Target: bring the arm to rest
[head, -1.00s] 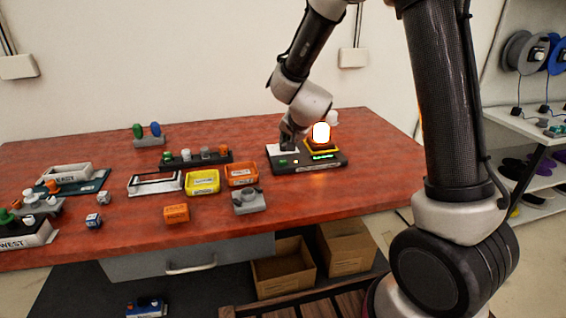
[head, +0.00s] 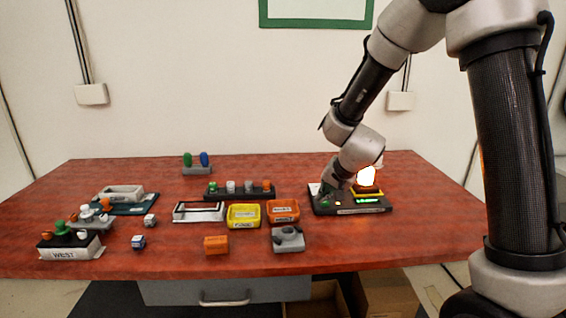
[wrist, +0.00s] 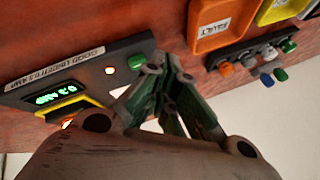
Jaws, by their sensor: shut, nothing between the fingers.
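My gripper (head: 328,184) is at the black device panel (head: 350,208) at the right of the table, over its left part. In the wrist view my gripper (wrist: 164,68) has its fingers together with nothing between them. Whether the fingertips touch the panel cannot be told. The panel carries a green display (head: 368,201) and a glowing lamp (head: 367,177) on a yellow-edged base. My arm reaches down from the upper right.
A yellow bin (head: 243,216) and an orange bin (head: 283,211) stand left of the panel, with a grey fixture (head: 288,239) in front. A rack of coloured pegs (head: 239,190) is behind. The table's right end is clear.

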